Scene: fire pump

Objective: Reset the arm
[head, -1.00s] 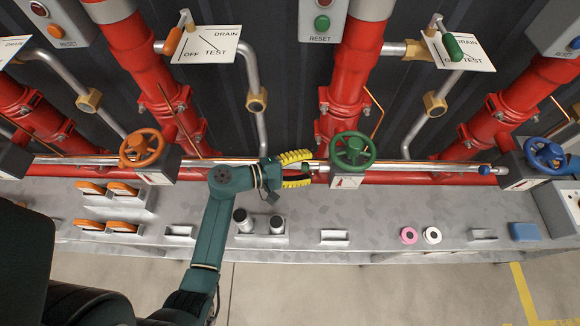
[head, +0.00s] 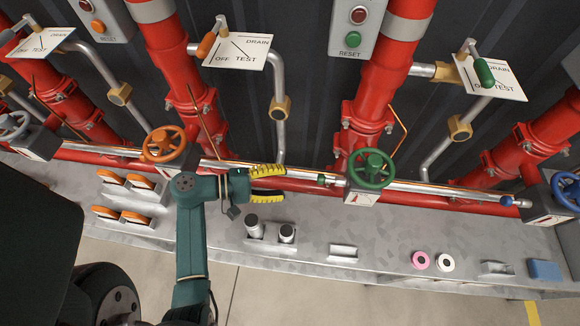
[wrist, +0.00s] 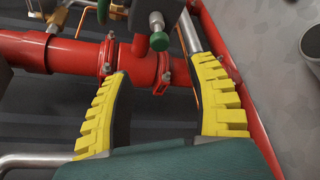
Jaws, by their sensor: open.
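My gripper (head: 278,183) has yellow ribbed finger pads and is open and empty. In the head view it is above the grey bench, left of the green handwheel (head: 372,169) and right of the orange handwheel (head: 165,145). It points right, near the silver rail that runs along the red pipes. In the wrist view the two fingers (wrist: 165,105) stand wide apart, with nothing between their pads. Beyond them are a red pipe (wrist: 138,68) with flanges and a small green-tipped knob (wrist: 159,42).
Red vertical pipes (head: 380,85) and DRAIN/TEST plates (head: 235,52) stand behind. A blue handwheel (head: 567,190) is at far right.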

